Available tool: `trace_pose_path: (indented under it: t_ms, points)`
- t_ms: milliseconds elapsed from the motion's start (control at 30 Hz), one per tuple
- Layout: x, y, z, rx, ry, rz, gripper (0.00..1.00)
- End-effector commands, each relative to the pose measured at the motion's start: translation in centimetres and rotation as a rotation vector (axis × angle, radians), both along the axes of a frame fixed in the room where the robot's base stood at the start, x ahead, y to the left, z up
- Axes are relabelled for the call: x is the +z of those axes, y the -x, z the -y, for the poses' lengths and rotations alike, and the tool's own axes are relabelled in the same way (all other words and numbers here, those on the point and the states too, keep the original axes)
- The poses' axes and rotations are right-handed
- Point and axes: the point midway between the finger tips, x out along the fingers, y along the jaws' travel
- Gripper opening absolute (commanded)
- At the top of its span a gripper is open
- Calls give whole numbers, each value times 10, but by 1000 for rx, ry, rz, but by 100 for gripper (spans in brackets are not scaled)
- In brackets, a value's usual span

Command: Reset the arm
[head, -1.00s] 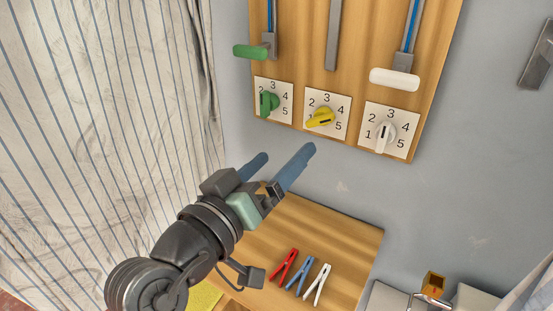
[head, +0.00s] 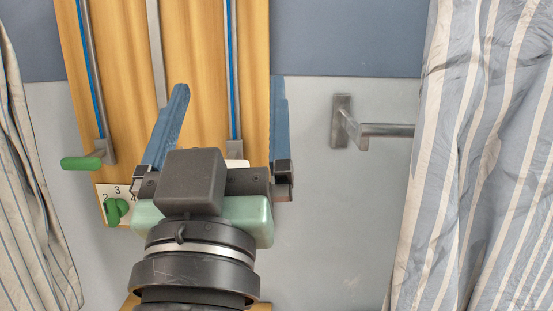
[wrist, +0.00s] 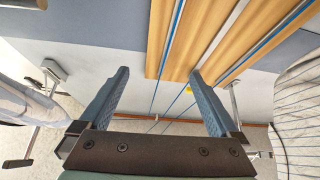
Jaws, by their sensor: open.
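My gripper (head: 224,112) is open and empty, its two blue fingers spread wide and pointing up in the head view. It stands in front of the wooden panel (head: 195,60) and hides part of it. In the wrist view the gripper (wrist: 160,92) also shows open, with nothing between its fingers. The green lever handle (head: 80,163) and the green knob (head: 117,208) on its number plate show left of my gripper. The other knobs are hidden behind my arm; only a sliver of the white handle (head: 237,163) shows.
A metal wall bracket (head: 343,122) with a bar sticks out to the right of my gripper. Striped curtains hang at the right (head: 460,160) and far left (head: 25,200). Grey wall between the panel and the right curtain is bare apart from the bracket.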

Motion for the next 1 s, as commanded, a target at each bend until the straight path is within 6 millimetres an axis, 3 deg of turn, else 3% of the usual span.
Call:
trace_pose_path:
  t_ms: [33,133,167,200,600,800,1000]
  points:
    - [27,19,21,4,-28,93,98]
    - [70,59,51,30,-63,262,98]
    - [86,65,53,41,-68,285,98]
    - [103,60,48,45,-67,267,98]
    - [219,57,47,47,-66,258,98]
    - [250,57,46,47,-66,256,98]
    - [254,57,46,47,-66,256,98]
